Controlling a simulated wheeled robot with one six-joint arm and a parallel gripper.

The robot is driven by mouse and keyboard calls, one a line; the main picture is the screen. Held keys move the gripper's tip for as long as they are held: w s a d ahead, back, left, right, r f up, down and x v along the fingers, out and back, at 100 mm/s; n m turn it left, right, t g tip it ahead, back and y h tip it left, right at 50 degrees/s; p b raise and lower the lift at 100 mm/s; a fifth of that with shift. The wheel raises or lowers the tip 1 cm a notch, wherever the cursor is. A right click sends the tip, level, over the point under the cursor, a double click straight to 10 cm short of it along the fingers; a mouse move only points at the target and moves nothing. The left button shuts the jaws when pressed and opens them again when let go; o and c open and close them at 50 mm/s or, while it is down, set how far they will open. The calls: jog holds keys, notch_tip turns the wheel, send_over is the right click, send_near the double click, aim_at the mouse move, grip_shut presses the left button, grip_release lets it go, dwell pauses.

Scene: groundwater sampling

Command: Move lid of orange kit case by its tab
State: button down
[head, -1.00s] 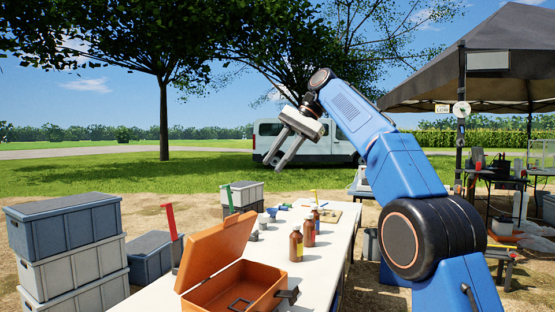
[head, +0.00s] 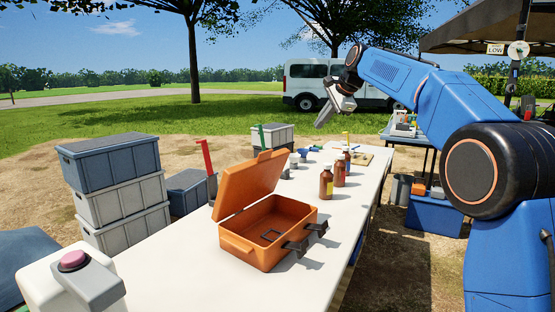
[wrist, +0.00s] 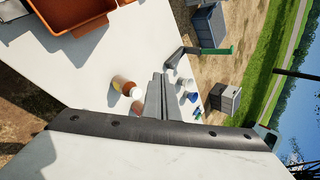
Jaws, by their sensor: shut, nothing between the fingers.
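The orange kit case (head: 262,246) stands on the white table with its lid (head: 250,183) raised, leaning up and back at the left. Two dark latches show at its front right side. I cannot make out which part is the lid's tab. Part of the case also shows at the top left of the wrist view (wrist: 88,24). My gripper (head: 322,122) is in the air above the far end of the table, well apart from the case. Its fingers are together and empty, and they also show in the wrist view (wrist: 158,82).
Brown bottles (head: 326,182) stand on the table (head: 170,265) behind the case. A dispenser with a pink button (head: 72,261) is at the near left. Stacked crates (head: 110,180) stand left of the table.

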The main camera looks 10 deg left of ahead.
jog(key=w+d+f+m+t+h, duration=0.2)
jog(key=w+d+f+m+t, duration=0.1)
jog(key=w+d+f+t, duration=0.35)
jog(key=n+g+y, duration=0.2)
jog(key=n+y, duration=0.7)
jog(key=y, duration=0.8)
send_near(268, 153)
jog(key=shift+t, duration=0.25)
jog(key=x, duration=0.6)
jog(key=shift+a+r, duration=0.1)
jog(key=shift+a, duration=0.15)
jog(key=shift+a+h, duration=0.1)
jog(key=shift+h, duration=0.2)
